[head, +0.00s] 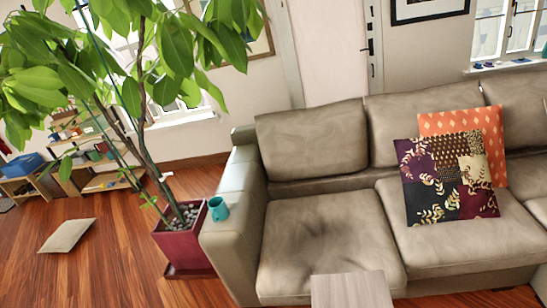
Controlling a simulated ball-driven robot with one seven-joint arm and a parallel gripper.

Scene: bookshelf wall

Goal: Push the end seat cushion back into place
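The end seat cushion (325,238) is at the left end of a grey-beige leather sofa, beside the left armrest (236,205). It lies flat, with dark smudges and creases on top. Its front edge looks slightly further forward than that of the middle seat cushion (462,235), though the tilted view makes this hard to judge. A backrest cushion (312,140) stands behind it. A pale wood-like block or tabletop (350,291) overlaps part of its front edge. My gripper is not in view.
A teal mug (218,208) stands on the armrest. A large plant in a red pot (183,240) stands left of the sofa. A patterned pillow (446,178) and an orange pillow (463,122) lean on the sofa. Another cushion (67,236) lies on the open wooden floor.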

